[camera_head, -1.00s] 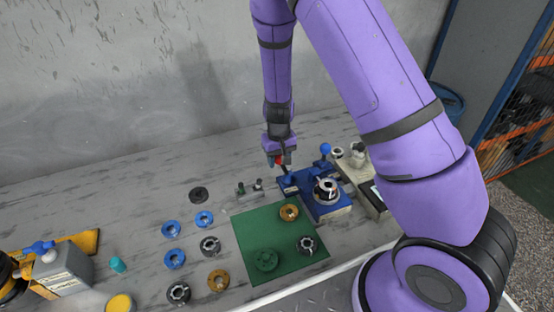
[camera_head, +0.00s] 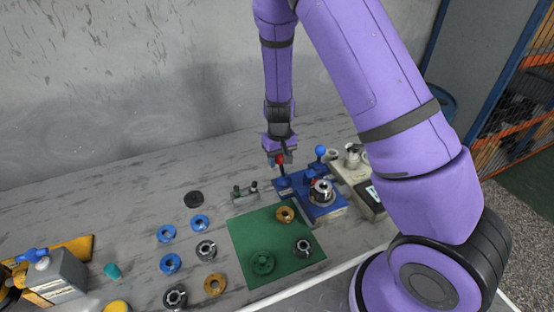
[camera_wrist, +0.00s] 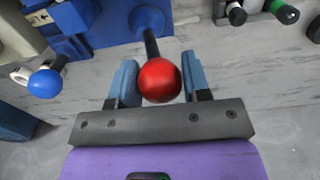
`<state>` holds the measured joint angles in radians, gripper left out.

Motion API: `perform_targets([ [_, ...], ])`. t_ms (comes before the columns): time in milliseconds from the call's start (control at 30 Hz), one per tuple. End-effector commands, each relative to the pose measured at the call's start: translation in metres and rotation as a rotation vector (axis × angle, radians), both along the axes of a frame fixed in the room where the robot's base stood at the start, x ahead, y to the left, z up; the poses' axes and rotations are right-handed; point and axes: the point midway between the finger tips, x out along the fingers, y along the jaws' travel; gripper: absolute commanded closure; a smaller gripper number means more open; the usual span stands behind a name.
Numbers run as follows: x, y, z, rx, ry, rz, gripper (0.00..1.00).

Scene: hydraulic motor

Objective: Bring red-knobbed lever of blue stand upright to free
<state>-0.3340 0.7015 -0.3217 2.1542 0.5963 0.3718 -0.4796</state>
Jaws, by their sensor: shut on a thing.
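The blue stand (camera_head: 322,207) sits on the bench right of the green mat, with a metal ringed part (camera_head: 321,190) on it. Its red knob (camera_head: 281,160) is at my gripper (camera_head: 280,162) in the head view. In the wrist view the red knob (camera_wrist: 160,80) lies between the two blue-padded fingers of my gripper (camera_wrist: 160,84), on a dark lever rod (camera_wrist: 151,43) running to the blue stand. The jaws are shut on the knob. The lever looks near upright in the head view; its exact tilt is hard to tell. A blue-knobbed lever (camera_head: 320,151) stands beside it.
A green mat (camera_head: 238,238) holds several ring parts, with more rings on the bench to its left. A small fixture with dark and green knobs (camera_head: 244,192) stands close left of the stand. A pale device (camera_head: 367,200) stands right of it.

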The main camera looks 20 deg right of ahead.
Motion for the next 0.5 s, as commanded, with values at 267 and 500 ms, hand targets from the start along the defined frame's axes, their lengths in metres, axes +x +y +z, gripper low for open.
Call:
perform_targets([
  [267,-0.0001,-0.0070,0.0012,-0.001,0.000,-0.002,0.70],
  [500,0.0000,-0.0067,0.0013,-0.001,0.000,-0.001,0.70],
])
